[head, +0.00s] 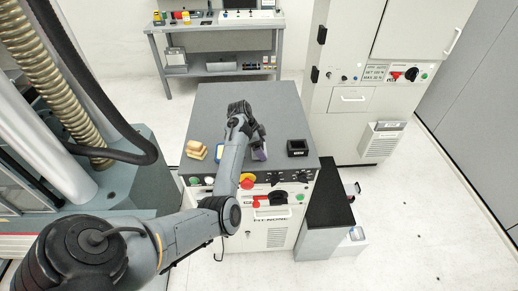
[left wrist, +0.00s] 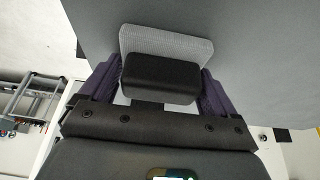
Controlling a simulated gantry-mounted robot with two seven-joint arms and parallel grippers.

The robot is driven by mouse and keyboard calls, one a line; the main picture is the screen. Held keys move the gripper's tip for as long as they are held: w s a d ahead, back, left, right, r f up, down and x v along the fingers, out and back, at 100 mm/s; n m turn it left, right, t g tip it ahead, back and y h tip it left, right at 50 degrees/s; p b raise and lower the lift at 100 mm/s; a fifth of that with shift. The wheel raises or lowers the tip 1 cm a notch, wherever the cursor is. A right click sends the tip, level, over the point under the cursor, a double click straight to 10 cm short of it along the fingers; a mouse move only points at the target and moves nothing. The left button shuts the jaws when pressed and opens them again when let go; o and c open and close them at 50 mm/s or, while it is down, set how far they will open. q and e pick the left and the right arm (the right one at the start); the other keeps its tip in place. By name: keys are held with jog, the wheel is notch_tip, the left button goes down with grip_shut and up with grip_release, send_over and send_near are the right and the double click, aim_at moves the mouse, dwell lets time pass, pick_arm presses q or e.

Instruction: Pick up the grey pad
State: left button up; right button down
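The grey pad (left wrist: 165,41) shows in the left wrist view as a light, finely textured panel against the darker grey top. A black block in front hides its near part. My left gripper (left wrist: 161,66) has its two purple fingers wide apart, at the pad's left and right sides. I cannot tell whether they touch it. In the head view my left gripper (head: 259,152) points down over the cabinet top, with a purple finger showing. The pad cannot be made out there. My right gripper is in neither view.
The grey cabinet top (head: 285,105) also holds tan blocks (head: 196,150), a blue-edged item (head: 219,153) and a black open box (head: 297,148). The top's back right is clear. A tall light machine (head: 345,125) stands at the right, a workbench (head: 215,43) behind.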

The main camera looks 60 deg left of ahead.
pick_arm(q)
jog(key=c, duration=0.5)
jog(key=shift+r, duration=0.1)
jog(key=shift+r, duration=0.35)
notch_tip(320, 180, up, 3)
jog(key=shift+d+r+b, duration=0.1)
jog(key=shift+r+b, duration=0.1)
jog(key=shift+b, duration=0.1)
jog(key=s+d+r+p, duration=0.1)
jog(key=d+r, duration=0.1)
jog(key=d, duration=0.1)
jog(key=s+d+r+p, duration=0.2)
jog(key=d, duration=0.2)
jog(key=s+d+r+p, duration=0.2)
jog(key=d, duration=0.1)
jog(key=shift+d+r, duration=0.2)
jog(key=shift+r, duration=0.15)
